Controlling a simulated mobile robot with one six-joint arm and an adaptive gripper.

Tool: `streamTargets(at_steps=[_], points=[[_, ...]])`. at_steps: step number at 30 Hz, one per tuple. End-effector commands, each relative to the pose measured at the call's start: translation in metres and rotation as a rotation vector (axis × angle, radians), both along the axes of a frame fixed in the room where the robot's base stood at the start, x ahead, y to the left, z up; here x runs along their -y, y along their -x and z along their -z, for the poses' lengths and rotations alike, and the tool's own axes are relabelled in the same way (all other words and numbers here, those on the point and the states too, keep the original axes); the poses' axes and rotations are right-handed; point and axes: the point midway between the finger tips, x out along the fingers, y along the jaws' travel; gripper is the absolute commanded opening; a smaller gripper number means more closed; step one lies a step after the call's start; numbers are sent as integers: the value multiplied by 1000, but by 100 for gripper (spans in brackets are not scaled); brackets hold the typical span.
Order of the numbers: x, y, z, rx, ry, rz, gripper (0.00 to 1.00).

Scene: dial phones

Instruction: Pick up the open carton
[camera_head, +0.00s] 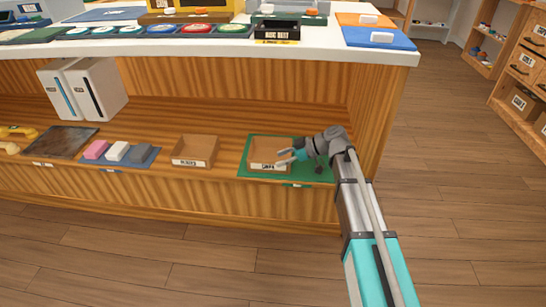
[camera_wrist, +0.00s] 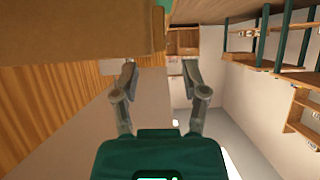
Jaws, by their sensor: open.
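An open-topped brown carton (camera_head: 262,149) with a white label on its front sits on a green mat (camera_head: 310,173) on the low shelf. A second open-topped brown carton (camera_head: 193,146), also labelled, stands to its left. My gripper (camera_head: 279,157) is at the right front of the carton on the mat, fingers pointing left; whether it touches is unclear. In the wrist view my gripper (camera_wrist: 159,68) has its two fingers apart with nothing held between them. A large tan surface fills the upper left there, possibly the carton close up.
A dark flat panel (camera_head: 59,142) and white upright boxes (camera_head: 95,88) are further left. The white countertop (camera_head: 215,48) overhangs the shelf. Floor is clear in front.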

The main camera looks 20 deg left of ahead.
Motion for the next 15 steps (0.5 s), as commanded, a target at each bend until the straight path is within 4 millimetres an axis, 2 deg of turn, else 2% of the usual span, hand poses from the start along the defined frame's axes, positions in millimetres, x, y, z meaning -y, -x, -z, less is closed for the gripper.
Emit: streamTargets(at_steps=[5, 15], points=[[-9, 1, 7, 0, 0, -1, 57], [-41, 7, 25, 0, 0, -1, 57]])
